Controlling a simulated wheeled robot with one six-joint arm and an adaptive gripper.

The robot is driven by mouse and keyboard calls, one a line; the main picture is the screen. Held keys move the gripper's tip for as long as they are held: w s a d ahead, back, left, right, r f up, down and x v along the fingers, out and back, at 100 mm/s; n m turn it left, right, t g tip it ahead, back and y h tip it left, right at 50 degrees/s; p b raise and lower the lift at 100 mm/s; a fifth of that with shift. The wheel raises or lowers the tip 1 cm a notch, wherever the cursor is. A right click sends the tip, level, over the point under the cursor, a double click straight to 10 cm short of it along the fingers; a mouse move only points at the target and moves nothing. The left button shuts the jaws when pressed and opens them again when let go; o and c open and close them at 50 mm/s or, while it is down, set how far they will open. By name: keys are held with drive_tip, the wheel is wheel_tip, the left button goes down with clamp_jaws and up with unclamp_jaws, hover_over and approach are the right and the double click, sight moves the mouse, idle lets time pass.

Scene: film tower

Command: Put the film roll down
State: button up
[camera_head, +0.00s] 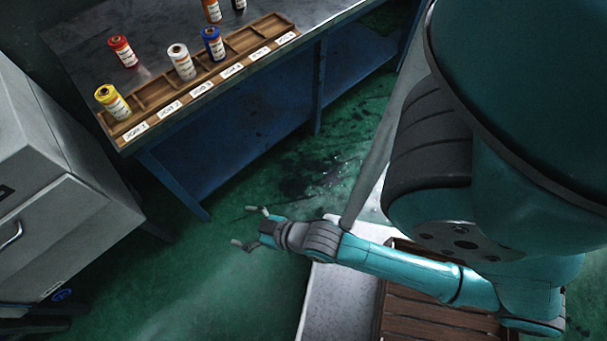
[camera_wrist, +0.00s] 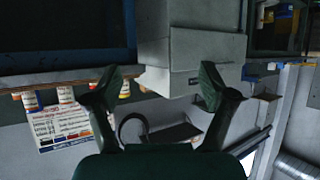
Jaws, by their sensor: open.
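My gripper (camera_head: 243,226) is open and empty over the green floor, in front of and below the table's near edge. Its two spread fingers also show in the wrist view (camera_wrist: 159,82), with nothing between them. In the head view, a yellow film roll (camera_head: 113,102), a white one (camera_head: 181,62) and a blue one (camera_head: 213,43) stand upright at the wooden rack (camera_head: 152,94). A red film roll (camera_head: 122,51) stands on the tabletop behind it. An orange roll (camera_head: 212,10) and a dark roll (camera_head: 238,4) stand farther back, partly cut off by the frame.
The rack has label cards along its front and empty compartments on its right. The metal table (camera_head: 75,42) has blue legs. A grey cabinet (camera_head: 55,225) stands at the left. Green floor (camera_head: 190,275) is free around my gripper. A slatted wooden crate (camera_head: 425,320) lies below my arm.

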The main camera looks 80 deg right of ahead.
drive_tip(key=s+a+r+t+y, duration=0.1)
drive_tip(key=s+a+r+t, duration=0.1)
drive_tip(key=s+r, duration=1.1)
drive_tip(key=s, duration=0.3)
drive_tip(key=shift+s+a+r+n, duration=0.15)
drive_tip(key=shift+s+a+n, duration=0.1)
drive_tip(key=shift+a+n, duration=0.15)
